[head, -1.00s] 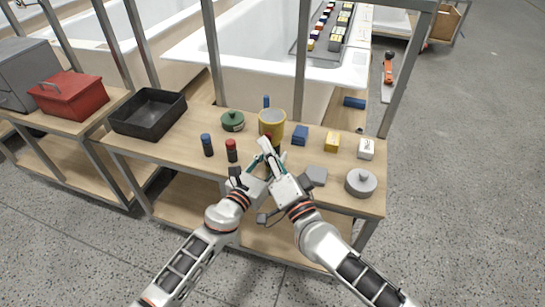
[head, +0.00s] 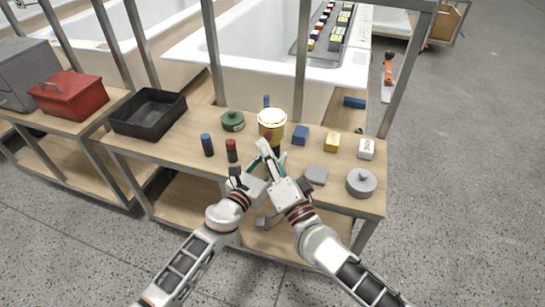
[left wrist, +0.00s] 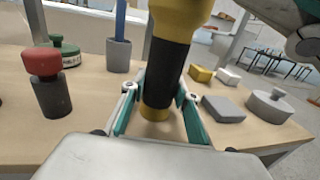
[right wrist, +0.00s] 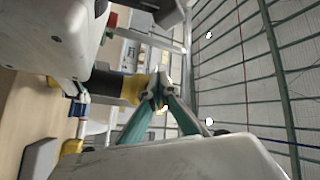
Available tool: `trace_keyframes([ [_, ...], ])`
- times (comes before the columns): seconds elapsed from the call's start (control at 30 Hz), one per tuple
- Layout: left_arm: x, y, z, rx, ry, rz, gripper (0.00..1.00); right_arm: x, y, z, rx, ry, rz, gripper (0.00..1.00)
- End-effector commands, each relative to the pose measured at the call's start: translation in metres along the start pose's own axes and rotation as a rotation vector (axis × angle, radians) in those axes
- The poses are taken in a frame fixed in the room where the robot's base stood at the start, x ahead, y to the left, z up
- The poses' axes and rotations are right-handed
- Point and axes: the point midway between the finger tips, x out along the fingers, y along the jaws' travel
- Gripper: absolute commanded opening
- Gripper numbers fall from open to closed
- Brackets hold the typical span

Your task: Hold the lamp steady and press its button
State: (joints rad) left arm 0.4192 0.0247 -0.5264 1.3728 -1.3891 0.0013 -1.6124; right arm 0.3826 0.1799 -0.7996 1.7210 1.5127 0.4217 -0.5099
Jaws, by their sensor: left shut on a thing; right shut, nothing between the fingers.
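The lamp (head: 272,124) is a yellow torch with a black grip, upright with its wide head up. Its top glows bright in the head view. My left gripper (head: 254,168) is shut on the black grip; the left wrist view shows the lamp (left wrist: 168,65) between the fingers (left wrist: 160,98). I cannot tell whether its base touches the table. My right gripper (head: 264,148) is shut and empty, its tips at the lamp's near side. The right wrist view shows its closed tips (right wrist: 160,97) beside the lamp's yellow part (right wrist: 133,88). The button is hidden.
On the table (head: 185,160) stand a blue-topped cylinder (head: 207,146), a red-topped cylinder (head: 231,151) and a green round tin (head: 232,121). Right of the lamp are blue (head: 300,136), yellow (head: 332,142) and white (head: 366,149) boxes, a grey block (head: 316,176) and a grey lidded pot (head: 361,183).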

Motion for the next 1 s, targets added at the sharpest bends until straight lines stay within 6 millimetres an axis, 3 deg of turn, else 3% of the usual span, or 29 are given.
trace_keyframes([
  [0.2,0.000,0.000,0.000,0.000,0.000,0.000,0.04,-0.002,-0.001,0.002,0.001,-0.001,0.000,0.00],
  [0.8,0.000,0.000,0.000,0.000,0.000,0.000,0.04,-0.038,-0.027,0.028,0.002,-0.001,0.001,0.00],
  [1.0,0.000,0.000,0.000,0.000,0.000,0.000,0.04,-0.042,-0.030,0.031,0.000,0.000,0.001,0.00],
])
